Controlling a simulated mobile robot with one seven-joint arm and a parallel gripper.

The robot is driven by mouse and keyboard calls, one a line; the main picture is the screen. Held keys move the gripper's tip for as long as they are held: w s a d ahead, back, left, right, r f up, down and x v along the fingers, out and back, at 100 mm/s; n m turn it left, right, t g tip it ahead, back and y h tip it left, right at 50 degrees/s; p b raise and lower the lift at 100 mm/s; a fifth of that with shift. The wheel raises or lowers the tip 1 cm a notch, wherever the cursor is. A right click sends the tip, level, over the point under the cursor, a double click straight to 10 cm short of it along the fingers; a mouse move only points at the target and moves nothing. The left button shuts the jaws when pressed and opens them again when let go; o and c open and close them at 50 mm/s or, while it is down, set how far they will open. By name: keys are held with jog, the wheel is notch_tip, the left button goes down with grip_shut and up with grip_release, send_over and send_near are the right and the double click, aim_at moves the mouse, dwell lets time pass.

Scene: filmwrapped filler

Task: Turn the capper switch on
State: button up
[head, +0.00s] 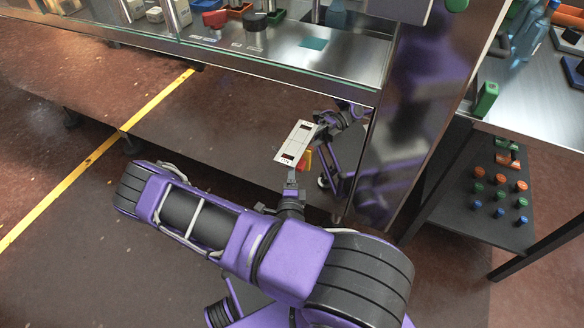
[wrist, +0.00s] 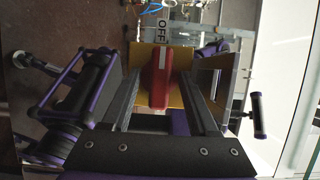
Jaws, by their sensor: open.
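The capper switch shows in the wrist view as a red knob (wrist: 160,86) on a yellow backing (wrist: 178,57). In the head view my gripper (head: 291,180) is low beside the machine, just below a small red and yellow part (head: 304,160).
The machine's steel deck (head: 290,48) with its glass edge overhangs the area. Farther right is a table with a green block (head: 485,99) and a lower shelf of coloured knobs (head: 499,194). Open floor lies to the left.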

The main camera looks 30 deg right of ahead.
grip_shut()
jog(key=shift+m, duration=0.3)
jog(key=m+h, duration=0.3)
jog(key=m, duration=0.4)
jog(key=m+g+h+b, duration=0.1)
jog(key=m+h, duration=0.2)
jog(key=m, duration=0.4)
jog(key=m+g+h+b, duration=0.1)
jog(key=m+h, duration=0.1)
jog(key=m, duration=0.5)
jog(key=shift+w+a+f+m+h, duration=0.2)
jog(key=shift+f+m+h, duration=0.15)
jog(key=shift+m+h, duration=0.05)
jog(key=shift+m, duration=0.3)
grip_release()
